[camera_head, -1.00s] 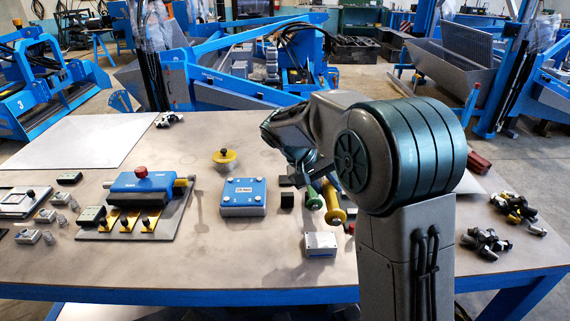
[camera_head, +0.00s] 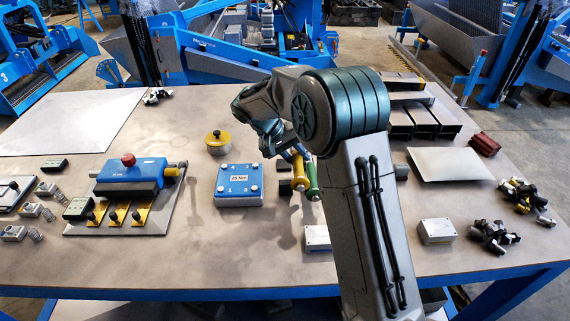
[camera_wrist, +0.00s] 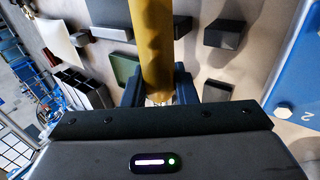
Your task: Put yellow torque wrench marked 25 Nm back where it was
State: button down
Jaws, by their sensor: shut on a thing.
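My gripper (camera_wrist: 158,88) is shut on the yellow torque wrench (camera_wrist: 155,45), whose yellow handle runs up between the fingers in the wrist view. In the head view the yellow handle (camera_head: 299,172) hangs below my wrist, tilted, just left of a green handle (camera_head: 311,182). My arm hides most of the gripper there. No marking on the held wrench can be read. The blue box labelled 25 Nm (camera_head: 239,186) sits left of the wrench, and its edge also shows at the right of the wrist view (camera_wrist: 298,65). Dark blocks (camera_wrist: 229,32) lie below the gripper on the table.
A blue device with a red knob (camera_head: 130,175) stands on a plate at the left.

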jog(key=a+f, duration=0.1)
jog(key=f, duration=0.1)
jog(key=w+a+f+p, duration=0.2)
jog(key=f, duration=0.1)
jog(key=shift+w+f, duration=0.15)
jog(key=shift+f, duration=0.4)
jog(key=shift+f, duration=0.2)
jog(key=c, duration=1.2)
grip_release()
jog(key=shift+o, duration=0.2)
